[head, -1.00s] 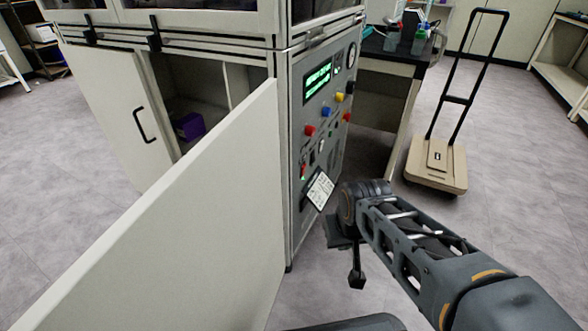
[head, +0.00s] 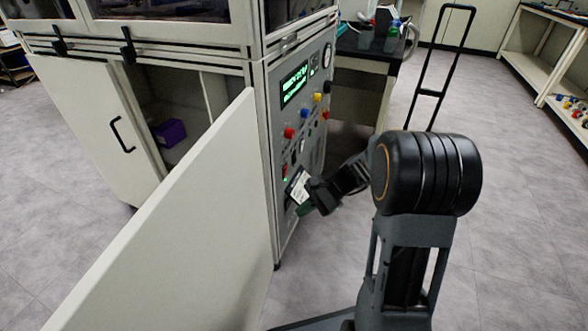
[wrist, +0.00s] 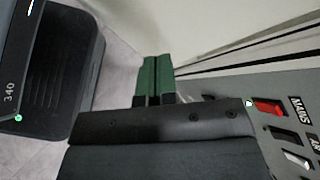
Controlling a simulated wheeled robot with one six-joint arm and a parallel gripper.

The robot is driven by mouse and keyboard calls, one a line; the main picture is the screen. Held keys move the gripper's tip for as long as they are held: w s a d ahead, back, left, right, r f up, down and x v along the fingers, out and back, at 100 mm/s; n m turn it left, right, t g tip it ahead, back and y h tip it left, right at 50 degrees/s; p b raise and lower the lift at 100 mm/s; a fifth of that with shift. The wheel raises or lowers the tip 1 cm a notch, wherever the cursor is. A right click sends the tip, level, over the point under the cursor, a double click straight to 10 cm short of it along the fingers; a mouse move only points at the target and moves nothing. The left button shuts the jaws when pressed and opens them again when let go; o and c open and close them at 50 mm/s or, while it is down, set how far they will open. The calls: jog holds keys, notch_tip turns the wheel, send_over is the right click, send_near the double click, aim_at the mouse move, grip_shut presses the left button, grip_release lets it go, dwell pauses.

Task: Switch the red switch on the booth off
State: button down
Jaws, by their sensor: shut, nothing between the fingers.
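The booth (head: 262,150) is a pale cabinet with a grey control panel on its narrow side. The red switch (head: 285,171) is low on the panel's near edge, beside a small green light. In the wrist view, the red rocker switch (wrist: 268,107) sits right of my gripper, next to the label MAINS and a lit green dot. My gripper (wrist: 157,66) is shut and empty, its green fingertips together. In the head view, my gripper (head: 304,209) is close to the panel, lower than the red switch and to its right. I cannot tell whether it touches the panel.
An open white cabinet door (head: 170,230) stands in front, left of the panel. Several coloured knobs are higher on the panel, and a white label is beside my gripper. A black-topped table (head: 372,50) and a hand cart (head: 440,75) are behind. Floor is clear at right.

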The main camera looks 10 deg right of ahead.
aim_at(286, 170)
jog(key=w+d+f+m+t+y+p, duration=0.2)
jog(key=w+d+f+m+t+y, duration=0.3)
jog(key=w+d+m+t, duration=0.6)
jog(key=shift+w+d+f+m+t, duration=0.15)
jog(key=shift+d+f+m+t, duration=0.35)
jog(key=shift+d+m, duration=0.6)
jog(key=shift+a, duration=0.1)
jog(key=b+x, duration=0.3)
jog(key=x, duration=1.1)
jog(key=shift+a+f+b, duration=0.1)
jog(key=shift+b, duration=0.3)
